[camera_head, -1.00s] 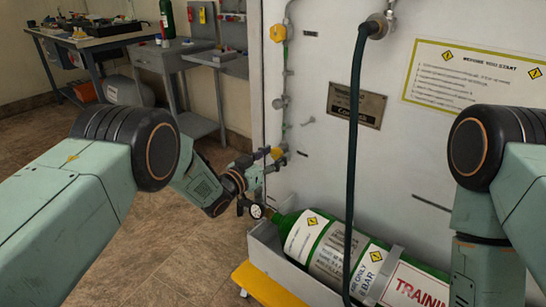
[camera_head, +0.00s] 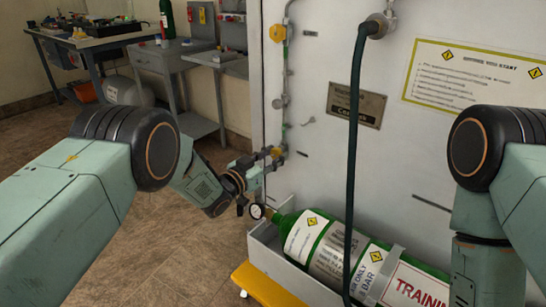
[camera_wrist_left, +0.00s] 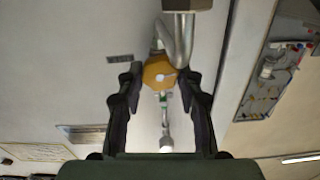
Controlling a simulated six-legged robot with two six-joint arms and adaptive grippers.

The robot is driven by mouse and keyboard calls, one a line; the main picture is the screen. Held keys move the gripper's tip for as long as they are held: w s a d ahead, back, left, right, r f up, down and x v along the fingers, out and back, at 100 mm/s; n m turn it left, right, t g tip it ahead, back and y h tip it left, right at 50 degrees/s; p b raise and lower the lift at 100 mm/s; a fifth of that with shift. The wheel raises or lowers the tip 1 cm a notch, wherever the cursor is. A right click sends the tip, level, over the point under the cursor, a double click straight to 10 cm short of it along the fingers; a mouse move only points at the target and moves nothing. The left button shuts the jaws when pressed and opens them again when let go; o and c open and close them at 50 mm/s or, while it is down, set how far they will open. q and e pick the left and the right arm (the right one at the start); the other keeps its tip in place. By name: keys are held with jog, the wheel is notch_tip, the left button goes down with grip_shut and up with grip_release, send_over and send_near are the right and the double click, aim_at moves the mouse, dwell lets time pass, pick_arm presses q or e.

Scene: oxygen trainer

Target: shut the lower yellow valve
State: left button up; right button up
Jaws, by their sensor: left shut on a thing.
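The lower yellow valve (camera_head: 277,153) is on the pipe at the left edge of the white panel. It is partly covered by my left gripper (camera_head: 264,161) in the head view. In the left wrist view the yellow knob (camera_wrist_left: 158,71) sits between the two dark fingertips of my left gripper (camera_wrist_left: 161,77), one on each side. The gripper is shut on it. An upper yellow valve (camera_head: 278,33) is higher on the same pipe, apart from the gripper. My right gripper is outside the view; only its arm shows at the right.
A green cylinder (camera_head: 300,236) with a gauge (camera_head: 256,211) lies in a grey tray (camera_head: 262,245) just below the gripper. A dark hose (camera_head: 353,160) hangs in front of the panel. A yellow step (camera_head: 262,288) stands below. Workbenches are at the back left.

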pick_arm(q)
jog(key=m, duration=0.5)
jog(key=shift+m, duration=0.4)
dwell(0.3)
jog(key=o, duration=1.2)
jog(key=shift+c, duration=0.2)
jog(key=shift+s, duration=0.1)
jog(key=v, duration=1.1)
jog(key=shift+s+a, duration=0.2)
jog(key=shift+s, duration=0.15)
